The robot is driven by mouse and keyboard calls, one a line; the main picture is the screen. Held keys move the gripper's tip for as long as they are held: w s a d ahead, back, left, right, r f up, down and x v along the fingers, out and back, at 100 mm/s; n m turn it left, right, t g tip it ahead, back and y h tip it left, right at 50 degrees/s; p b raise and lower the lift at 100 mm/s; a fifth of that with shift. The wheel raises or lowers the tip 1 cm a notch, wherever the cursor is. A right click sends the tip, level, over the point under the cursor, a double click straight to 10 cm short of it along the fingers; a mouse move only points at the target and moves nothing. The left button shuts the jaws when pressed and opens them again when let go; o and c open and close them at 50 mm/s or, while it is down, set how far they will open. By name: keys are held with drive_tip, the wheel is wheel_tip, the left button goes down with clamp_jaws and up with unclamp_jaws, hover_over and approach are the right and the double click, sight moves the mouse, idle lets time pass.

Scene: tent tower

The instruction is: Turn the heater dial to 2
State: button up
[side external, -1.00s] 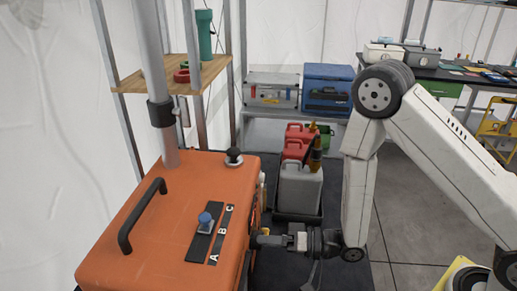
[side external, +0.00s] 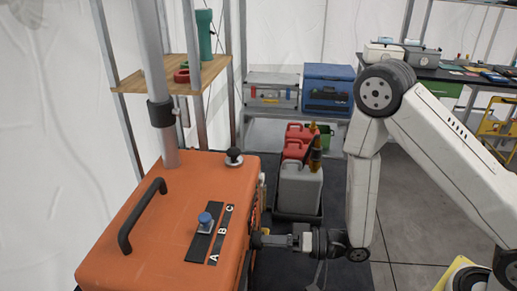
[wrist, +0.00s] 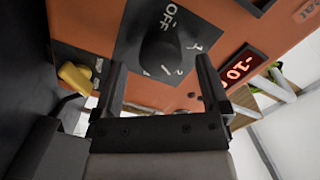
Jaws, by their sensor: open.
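The heater is a large orange box (side external: 150,235) at the left in the side view. Its dial (wrist: 165,48) is a black round knob on a dark plate in the wrist view. "OFF" is printed beside the dial; other white marks near it are partly hidden or hard to read, so I cannot tell its setting. My gripper (wrist: 161,65) is open, with one finger on each side of the dial. I cannot tell whether the fingers touch it. In the side view my gripper (side external: 262,240) is at the heater's right face, and the dial is hidden there.
A red-lit display (wrist: 240,68) is right of the dial, and a yellow knob (wrist: 75,77) is to its left. A blue knob (side external: 205,219) with letters A, B, C is on the heater's top. A grey jerrycan (side external: 300,190) stands behind my gripper.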

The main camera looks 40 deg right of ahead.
drive_tip(key=v, duration=0.7)
drive_tip(key=shift+w, duration=0.1)
idle(0.5)
drive_tip(key=w+d+n+g+h, duration=0.3)
drive_tip(key=w+d+h, duration=0.2)
drive_tip(key=d+h, duration=0.3)
drive_tip(key=s+d+r+m+g+h, duration=0.1)
drive_tip(key=s+d+r+g+h, duration=0.3)
drive_tip(key=s, duration=0.4)
drive_tip(key=shift+s+r+g+h, duration=0.35)
drive_tip(key=shift+r+g, duration=0.35)
drive_tip(key=shift+g, duration=0.4)
